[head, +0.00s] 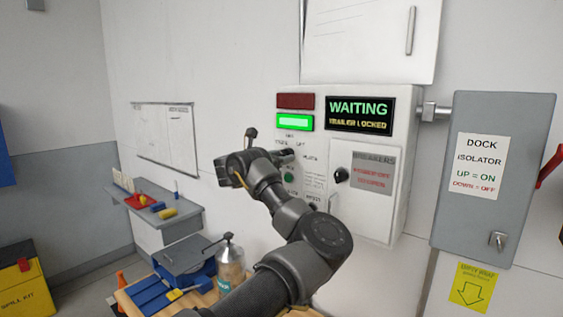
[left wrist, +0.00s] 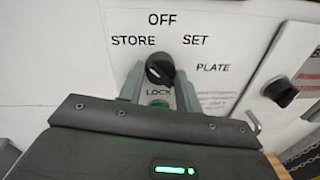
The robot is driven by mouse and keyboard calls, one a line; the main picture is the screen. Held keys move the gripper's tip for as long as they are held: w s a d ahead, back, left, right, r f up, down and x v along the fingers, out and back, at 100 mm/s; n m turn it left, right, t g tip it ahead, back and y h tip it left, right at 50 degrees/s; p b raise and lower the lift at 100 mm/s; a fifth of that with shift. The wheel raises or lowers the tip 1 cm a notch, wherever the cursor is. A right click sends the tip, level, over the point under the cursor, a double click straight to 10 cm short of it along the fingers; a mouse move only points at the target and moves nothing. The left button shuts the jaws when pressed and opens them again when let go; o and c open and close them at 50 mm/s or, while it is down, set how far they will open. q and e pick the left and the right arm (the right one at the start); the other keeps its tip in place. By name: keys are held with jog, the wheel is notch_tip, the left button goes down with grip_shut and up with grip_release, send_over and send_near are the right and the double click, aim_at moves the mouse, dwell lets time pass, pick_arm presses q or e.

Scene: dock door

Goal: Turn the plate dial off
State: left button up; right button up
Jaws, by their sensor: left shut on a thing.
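The plate dial (left wrist: 160,70) is a black round knob on a white panel, with OFF above it, STORE to its left, SET to its right and PLATE further right. My left gripper (left wrist: 160,82) has one finger on each side of the dial and is shut on it. Which mark the dial points to is hard to tell. In the head view my left gripper (head: 286,155) reaches the left part of the white control box (head: 405,150), and the hand covers part of the dial. My right gripper is not in view.
A lit display (head: 360,115) reads WAITING, TRAILER LOCKED. A green lamp (head: 295,122) is lit below a dark red one (head: 295,101). A breaker door with a black knob (head: 341,175) is right of the dial. A grey dock isolator box (head: 495,220) stands further right. A bottle (head: 230,268) stands below my arm.

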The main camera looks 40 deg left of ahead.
pick_arm(q)
jog(key=m+b, duration=0.8)
jog(key=b, duration=0.3)
jog(key=shift+r+m+g, duration=0.1)
jog(key=shift+m+g, duration=0.2)
jog(key=o, duration=1)
jog(key=shift+c, duration=0.2)
